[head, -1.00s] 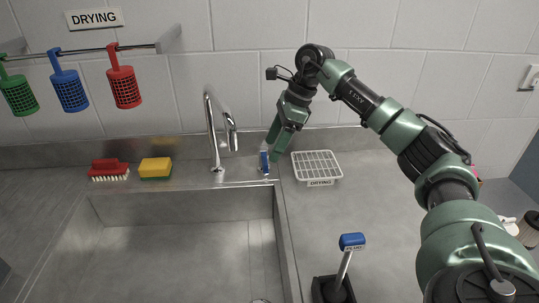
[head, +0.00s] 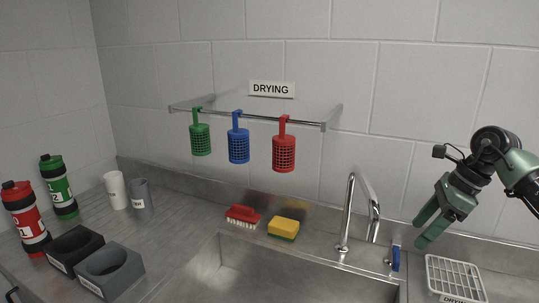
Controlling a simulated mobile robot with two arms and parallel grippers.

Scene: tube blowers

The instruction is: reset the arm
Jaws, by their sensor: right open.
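My right gripper (head: 430,225) is at the right of the head view, with its green fingers pointing down and left. It is open and empty. It hangs in the air above the counter, to the right of the faucet (head: 350,215) and close above the small blue-handled tap (head: 396,256). I cannot tell whether it touches the tap, but a gap seems to lie between them. Part of my right arm runs off the right edge. My left gripper does not show.
Red, blue and green baskets hang on the drying rail (head: 250,117). A red brush (head: 243,214) and yellow sponge (head: 283,228) lie behind the sink (head: 290,275). A drying rack (head: 455,277) is at lower right. Bottles (head: 58,188), cups (head: 116,190) and dark holders (head: 110,268) stand left.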

